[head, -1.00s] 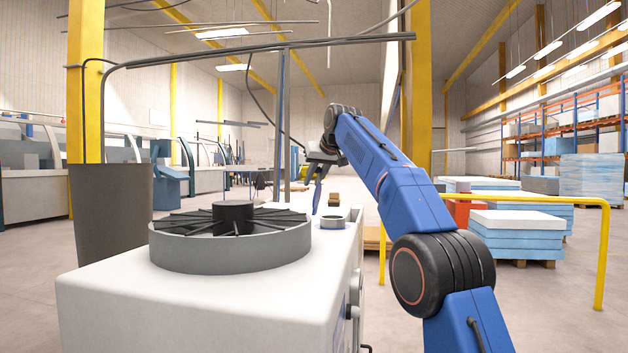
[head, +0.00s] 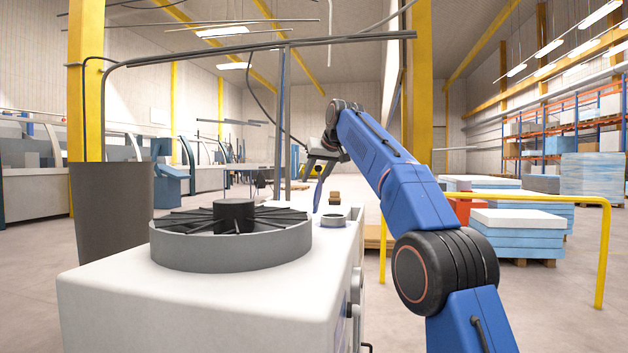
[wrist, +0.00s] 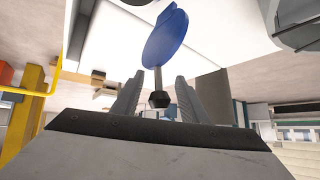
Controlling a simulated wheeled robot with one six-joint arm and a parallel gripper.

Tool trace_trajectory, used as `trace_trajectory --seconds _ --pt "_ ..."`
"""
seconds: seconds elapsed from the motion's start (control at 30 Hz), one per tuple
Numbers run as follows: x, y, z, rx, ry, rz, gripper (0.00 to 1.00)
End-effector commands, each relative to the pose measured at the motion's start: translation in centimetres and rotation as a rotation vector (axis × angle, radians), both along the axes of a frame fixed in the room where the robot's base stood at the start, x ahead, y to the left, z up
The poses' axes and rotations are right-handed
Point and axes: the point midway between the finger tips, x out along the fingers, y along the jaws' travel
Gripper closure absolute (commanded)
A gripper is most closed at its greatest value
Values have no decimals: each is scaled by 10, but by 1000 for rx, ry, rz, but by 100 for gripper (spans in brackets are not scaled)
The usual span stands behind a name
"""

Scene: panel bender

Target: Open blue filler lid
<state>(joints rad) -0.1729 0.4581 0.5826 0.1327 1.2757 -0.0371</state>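The blue filler lid (wrist: 167,38) is a round blue disc, with a dark knob (wrist: 159,100) on a short stem pointing toward my gripper in the wrist view. In the head view the blue lid (head: 318,196) shows nearly edge-on, standing upright beside the grey filler ring (head: 334,220), whose opening is uncovered. My gripper (wrist: 158,82) has its two fingers apart on either side of the knob, with visible gaps. In the head view my gripper (head: 316,168) is just above the lid. Contact at the fingertips cannot be made out.
The ring sits on a white machine housing (head: 220,305) with a large grey round fan (head: 230,245) to its left. A yellow rail (head: 530,199) and blue stacked sheets (head: 520,235) stand on the right. Small brown blocks (head: 335,197) lie behind the ring.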

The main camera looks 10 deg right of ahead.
Motion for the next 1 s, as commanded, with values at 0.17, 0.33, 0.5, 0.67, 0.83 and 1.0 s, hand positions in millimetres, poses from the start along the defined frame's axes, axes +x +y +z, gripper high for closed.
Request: trace_trajectory --seconds 0.17,0.33,0.5,0.67,0.83,1.0 --pt "-22 -8 23 1 -3 0 60" --pt "-46 -17 45 1 -2 0 60" --pt "-70 -25 68 1 -2 0 60" --pt "-91 -32 87 0 0 0 60" --pt "-105 -37 101 0 1 0 60" --pt "-113 -40 107 0 2 1 60"
